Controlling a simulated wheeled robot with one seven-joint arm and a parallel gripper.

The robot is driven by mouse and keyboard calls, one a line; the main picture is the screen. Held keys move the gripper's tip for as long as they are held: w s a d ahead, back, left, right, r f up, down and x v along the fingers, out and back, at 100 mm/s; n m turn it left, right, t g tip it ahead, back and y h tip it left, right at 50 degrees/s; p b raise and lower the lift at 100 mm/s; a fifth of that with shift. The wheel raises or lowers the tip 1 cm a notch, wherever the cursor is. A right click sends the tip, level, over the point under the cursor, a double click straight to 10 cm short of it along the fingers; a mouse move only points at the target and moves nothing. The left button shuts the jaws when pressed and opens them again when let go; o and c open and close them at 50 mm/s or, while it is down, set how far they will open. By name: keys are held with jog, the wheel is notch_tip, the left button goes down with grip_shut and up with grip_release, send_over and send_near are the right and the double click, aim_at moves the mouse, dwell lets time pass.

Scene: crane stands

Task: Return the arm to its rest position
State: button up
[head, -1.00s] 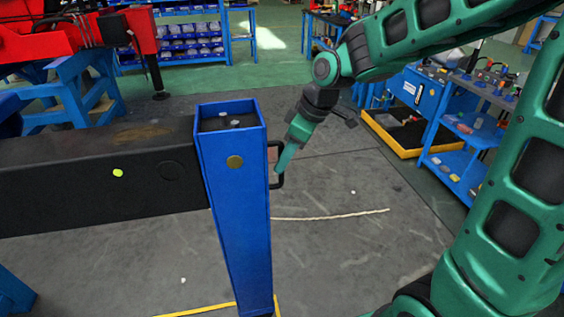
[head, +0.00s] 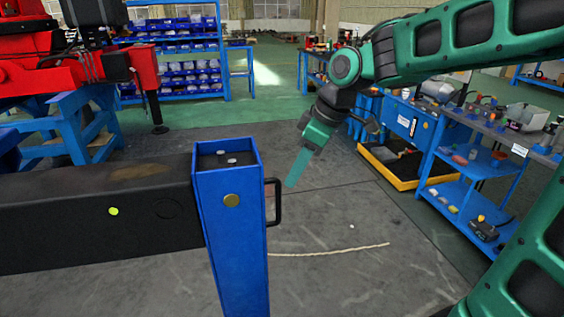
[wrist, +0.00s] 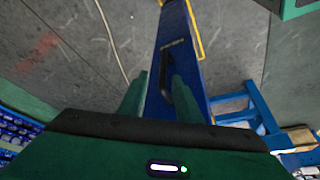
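My green arm reaches in from the right in the head view. My gripper (head: 297,168) points down and left, just right of the top of a blue post (head: 228,240). A black handle (head: 275,202) is fixed to the post's right side, and the fingertips are above and to the right of it, apart from it in the picture. In the wrist view two green fingers (wrist: 157,95) stand apart with nothing between them touching both. The post (wrist: 176,60) and its dark handle (wrist: 183,100) show beyond the fingers.
A black beam (head: 90,215) runs left from the post. A blue tool cart (head: 470,165) and a yellow-edged tray (head: 405,165) stand at the right. Blue shelves (head: 175,60) and a red machine (head: 45,65) are at the back left. A rope (head: 330,251) lies on open floor.

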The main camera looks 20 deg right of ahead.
jog(key=s+d+f+m+g+h, duration=0.1)
jog(key=s+d+f+m, duration=0.3)
jog(key=s+d+m, duration=0.4)
jog(key=s+d+f+m+g+h, duration=0.1)
jog(key=s+d+f+m, duration=0.3)
jog(key=s+d+m, duration=0.5)
jog(key=s+d+h, duration=0.1)
jog(key=s+d, duration=0.2)
jog(key=s, duration=0.4)
jog(key=shift+s+d+g, duration=0.3)
jog(key=shift+s+g, duration=0.1)
